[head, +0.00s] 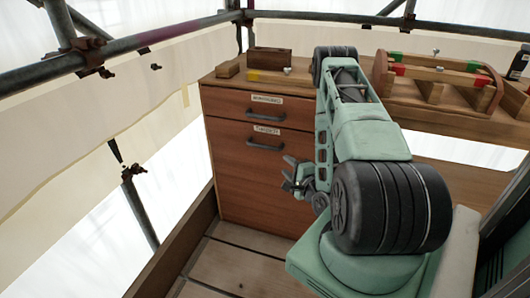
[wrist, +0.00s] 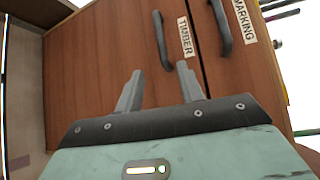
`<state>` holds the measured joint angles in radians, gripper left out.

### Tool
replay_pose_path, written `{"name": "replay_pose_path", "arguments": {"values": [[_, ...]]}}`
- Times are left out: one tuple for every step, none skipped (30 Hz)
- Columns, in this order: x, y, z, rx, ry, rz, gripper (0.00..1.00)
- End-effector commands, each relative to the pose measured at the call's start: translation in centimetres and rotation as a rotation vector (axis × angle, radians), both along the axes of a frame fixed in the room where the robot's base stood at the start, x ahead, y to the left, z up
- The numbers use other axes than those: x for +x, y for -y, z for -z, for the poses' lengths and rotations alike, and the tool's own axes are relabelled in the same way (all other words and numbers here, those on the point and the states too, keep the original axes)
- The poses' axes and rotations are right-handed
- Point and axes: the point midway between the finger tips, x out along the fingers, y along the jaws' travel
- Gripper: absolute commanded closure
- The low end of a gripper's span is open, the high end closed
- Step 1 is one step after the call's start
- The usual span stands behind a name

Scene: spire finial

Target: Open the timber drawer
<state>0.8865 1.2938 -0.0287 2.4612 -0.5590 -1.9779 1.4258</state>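The timber drawer (head: 240,170) is the large lower front of a brown wooden cabinet and looks flush, closed. Its dark bar handle (head: 264,146) sits near its top edge, just under a white label. In the wrist view the timber drawer (wrist: 95,60) fills the left and middle, with its handle (wrist: 162,40) beside the label "TIMBER" (wrist: 185,37). My gripper (head: 292,174) is in front of the drawer, right of and lower than the handle. In the wrist view my gripper (wrist: 160,80) has its fingers apart with nothing between them; the handle lies beyond the fingertips.
The marking drawer (head: 225,103), with its own handle (wrist: 221,27), sits above and looks closed. Wooden blocks (head: 270,58) and a timber rack (head: 435,78) stand on the worktop. Scaffold poles (head: 135,52) and pale sheeting are at the left. The plank floor (head: 225,265) before the cabinet is clear.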

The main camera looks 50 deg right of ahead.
Motion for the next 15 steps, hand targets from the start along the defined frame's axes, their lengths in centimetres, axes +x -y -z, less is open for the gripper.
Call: {"name": "replay_pose_path", "arguments": {"values": [[0.5, 0.2, 0.0, -0.003, 0.003, -0.002, 0.62], [0.9, 0.3, 0.0, -0.004, 0.003, -0.002, 0.62], [1.5, 0.5, 0.0, -0.004, 0.004, -0.004, 0.62], [2.1, 0.7, 0.1, -0.005, 0.004, -0.004, 0.62], [2.6, 0.9, 0.1, -0.006, 0.006, -0.003, 0.62], [3.3, 1.2, 0.3, -0.007, 0.005, -0.005, 0.62], [3.9, 1.5, 0.4, -0.006, 0.003, -0.004, 0.62], [4.5, 1.7, 0.5, -0.007, 0.003, -0.005, 0.62], [5.3, 2.0, 0.6, -0.006, 0.003, -0.004, 0.62], [5.9, 2.3, 0.7, -0.007, 0.004, -0.004, 0.62], [6.5, 2.5, 0.8, -0.007, 0.003, -0.005, 0.62], [7.3, 2.8, 0.9, -0.007, 0.003, -0.004, 0.62], [7.8, 3.0, 1.0, -0.006, 0.004, -0.005, 0.62], [8.4, 3.2, 1.1, -0.006, 0.003, -0.005, 0.62], [9.2, 3.6, 1.2, -0.007, 0.002, -0.004, 0.62]]}}
